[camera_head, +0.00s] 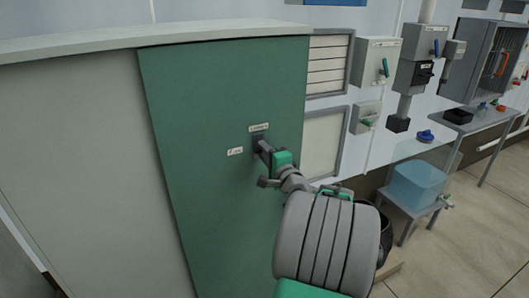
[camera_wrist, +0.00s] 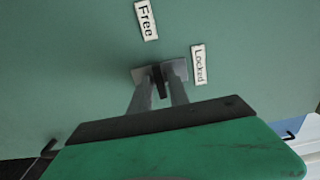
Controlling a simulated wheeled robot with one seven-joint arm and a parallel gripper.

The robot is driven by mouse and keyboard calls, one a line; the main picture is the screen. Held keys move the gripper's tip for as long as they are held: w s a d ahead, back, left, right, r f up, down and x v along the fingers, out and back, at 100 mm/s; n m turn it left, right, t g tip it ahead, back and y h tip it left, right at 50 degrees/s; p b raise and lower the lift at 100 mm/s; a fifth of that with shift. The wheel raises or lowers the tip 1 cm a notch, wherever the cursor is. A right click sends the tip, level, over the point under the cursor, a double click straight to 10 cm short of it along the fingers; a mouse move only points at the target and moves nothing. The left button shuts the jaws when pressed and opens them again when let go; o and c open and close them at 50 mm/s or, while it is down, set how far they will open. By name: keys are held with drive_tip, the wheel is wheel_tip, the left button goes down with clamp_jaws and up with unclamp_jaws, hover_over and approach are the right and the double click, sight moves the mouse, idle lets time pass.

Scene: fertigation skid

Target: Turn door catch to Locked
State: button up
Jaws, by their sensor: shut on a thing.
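The door catch (camera_wrist: 159,82) is a narrow dark handle on the green cabinet door (camera_head: 215,200). My gripper (camera_wrist: 160,73) is shut on it, with one fingertip on each side. In the wrist view the handle runs roughly up and down, with the Free label (camera_wrist: 146,19) above it and the Locked label (camera_wrist: 198,64) to its right. In the head view my gripper (camera_head: 264,148) is at the door. The Free label (camera_head: 235,151) is left of the catch and the Locked label (camera_head: 259,128) is above it. The fingers hide part of the catch, so its exact setting is unclear.
Wall boxes with levers (camera_head: 377,62) hang to the right of the cabinet. A stand with a blue translucent tank (camera_head: 418,185) and a small table (camera_head: 466,119) stand farther right. Open floor (camera_head: 480,240) lies at the lower right.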

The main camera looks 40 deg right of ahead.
drive_tip(key=shift+f+b, duration=0.15)
drive_tip(key=shift+b, duration=0.35)
clamp_jaws()
drive_tip(key=n+b, duration=1.7)
drive_tip(key=b, duration=0.8)
drive_tip(key=shift+n, duration=0.4)
drive_tip(key=o, duration=0.7)
unclamp_jaws()
